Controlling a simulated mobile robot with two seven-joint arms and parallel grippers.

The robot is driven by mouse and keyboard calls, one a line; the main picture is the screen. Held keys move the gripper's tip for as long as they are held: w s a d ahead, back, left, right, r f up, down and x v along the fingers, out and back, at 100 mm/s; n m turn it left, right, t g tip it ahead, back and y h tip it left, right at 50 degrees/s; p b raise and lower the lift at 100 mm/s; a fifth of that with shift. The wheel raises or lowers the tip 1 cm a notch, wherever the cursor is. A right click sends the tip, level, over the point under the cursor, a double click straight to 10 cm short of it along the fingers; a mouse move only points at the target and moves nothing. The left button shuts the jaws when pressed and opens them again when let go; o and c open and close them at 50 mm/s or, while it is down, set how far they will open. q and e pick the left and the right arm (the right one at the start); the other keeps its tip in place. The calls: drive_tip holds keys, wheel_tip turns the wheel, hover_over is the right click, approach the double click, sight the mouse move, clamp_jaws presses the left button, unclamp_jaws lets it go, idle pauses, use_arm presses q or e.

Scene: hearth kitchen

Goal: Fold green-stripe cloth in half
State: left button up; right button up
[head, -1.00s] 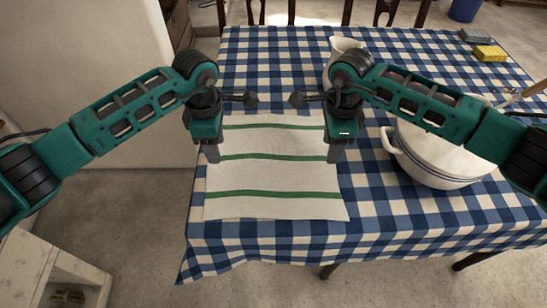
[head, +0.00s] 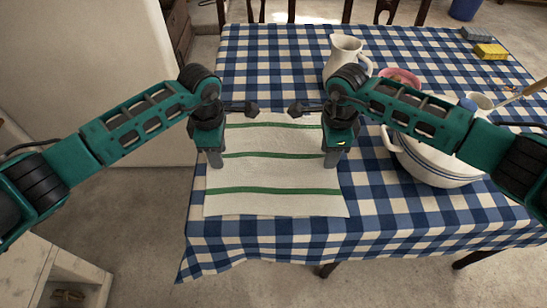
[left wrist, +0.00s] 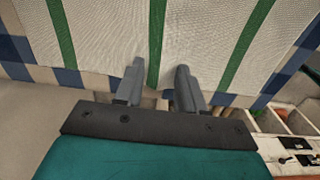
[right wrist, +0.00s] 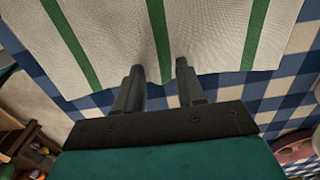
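The green-stripe cloth (head: 275,174) lies spread out on the checked tablecloth near the table's front left. It is off-white with three green stripes running left to right in the head view. My left gripper (head: 215,161) is at the cloth's left edge, close to the middle stripe. My right gripper (head: 331,160) is at the right edge by the same stripe. The left wrist view shows my left fingers (left wrist: 158,76) apart on either side of that stripe's end. The right wrist view shows my right fingers (right wrist: 160,74) apart with nothing gripped. Whether the fingertips touch the cloth is unclear.
A large white bowl (head: 430,163) stands right of the cloth, near my right arm. A white pitcher (head: 344,55), a pink bowl (head: 399,76), a mug (head: 480,102) and a yellow sponge (head: 491,51) are further back. The back left of the table is clear.

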use_arm(q)
clamp_jaws()
use_arm(e)
clamp_jaws()
idle(0.4)
use_arm(q)
drive_tip(key=shift+r, duration=0.1)
use_arm(e)
drive_tip(key=shift+r, duration=0.1)
